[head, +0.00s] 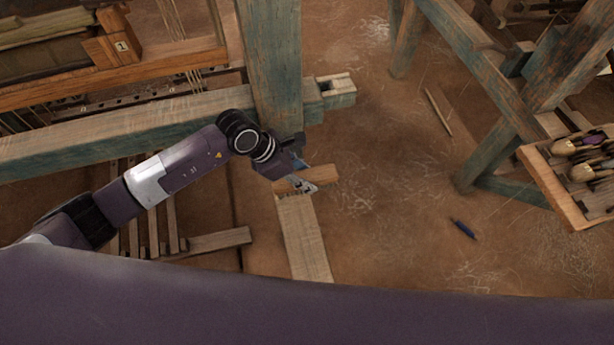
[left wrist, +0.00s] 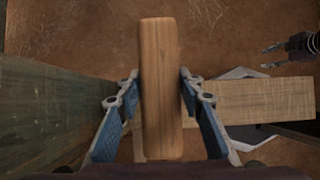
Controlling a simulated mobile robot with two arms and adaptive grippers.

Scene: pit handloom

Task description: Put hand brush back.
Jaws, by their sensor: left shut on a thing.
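The hand brush shows as a plain wooden block (head: 318,177) in the head view, and it stands lengthwise in the left wrist view (left wrist: 160,85). No bristles show. My left gripper (head: 300,183) is shut on it, with a blue pad on each side (left wrist: 159,88).
A thick greenish loom post (head: 272,65) and beam (head: 120,135) stand close to my left arm. A wooden tray (head: 552,185) with several shuttle-like pieces is at the right. A dark blue object (head: 463,229) and a stick (head: 438,111) lie on the otherwise open earth floor.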

